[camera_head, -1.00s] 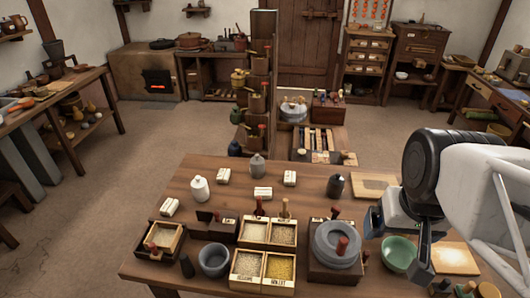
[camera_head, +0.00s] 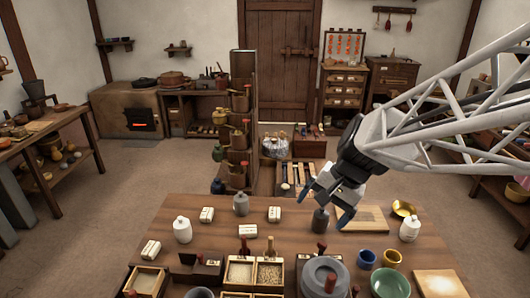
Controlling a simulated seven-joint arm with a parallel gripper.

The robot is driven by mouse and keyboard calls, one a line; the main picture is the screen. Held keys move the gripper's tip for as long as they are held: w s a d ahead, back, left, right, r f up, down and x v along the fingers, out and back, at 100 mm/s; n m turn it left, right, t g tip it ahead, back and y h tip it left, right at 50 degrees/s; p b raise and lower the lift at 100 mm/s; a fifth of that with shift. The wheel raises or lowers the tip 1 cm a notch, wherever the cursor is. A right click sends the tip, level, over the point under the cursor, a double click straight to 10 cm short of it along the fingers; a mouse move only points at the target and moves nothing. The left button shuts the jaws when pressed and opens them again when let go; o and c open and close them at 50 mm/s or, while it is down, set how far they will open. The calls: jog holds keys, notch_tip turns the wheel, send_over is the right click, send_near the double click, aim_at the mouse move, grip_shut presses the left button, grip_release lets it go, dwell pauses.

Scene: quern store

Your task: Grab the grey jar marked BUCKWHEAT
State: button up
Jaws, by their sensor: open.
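A grey jar (camera_head: 241,204) stands upright toward the back of the wooden table, left of centre. No BUCKWHEAT marking can be read on it. A dark charcoal jar (camera_head: 321,221) stands further right, its marking also unreadable. My gripper (camera_head: 325,206) is open, pointing down at the dark jar with a blue fingertip to either side of it in the picture. I cannot tell whether it touches this jar or is still above it. The grey jar is well to the left of my gripper. White jars stand at the left (camera_head: 182,230) and right (camera_head: 409,229).
Several white labelled blocks (camera_head: 248,230) lie around the grey jar. Grain boxes (camera_head: 240,270) and a grey quern (camera_head: 325,278) fill the front. A board (camera_head: 365,219) lies right of the dark jar, with a brass bowl (camera_head: 404,208), cups (camera_head: 392,258) and a green bowl (camera_head: 390,283) nearby.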

jog(key=w+a+f+m+y, duration=0.2)
jog(key=w+a, duration=0.1)
jog(key=w, duration=0.3)
jog(key=w+a+f+m+y, duration=0.1)
jog(key=w+a+f+m, duration=0.15)
jog(key=w, duration=0.45)
jog(key=m+t+y, duration=0.2)
jog(key=m+y, duration=0.4)
jog(key=m, duration=0.4)
send_near(244, 198)
jog(key=x, duration=0.3)
jog(key=shift+w+a+f, duration=0.2)
jog(key=shift+w+a, duration=0.05)
jog(key=shift+a, duration=0.05)
jog(key=shift+a+g, duration=0.1)
jog(key=shift+g, duration=0.2)
jog(key=shift+x, duration=1.2)
jog(key=shift+a, duration=0.1)
jog(key=shift+x, duration=2.5)
jog(key=shift+w, duration=0.1)
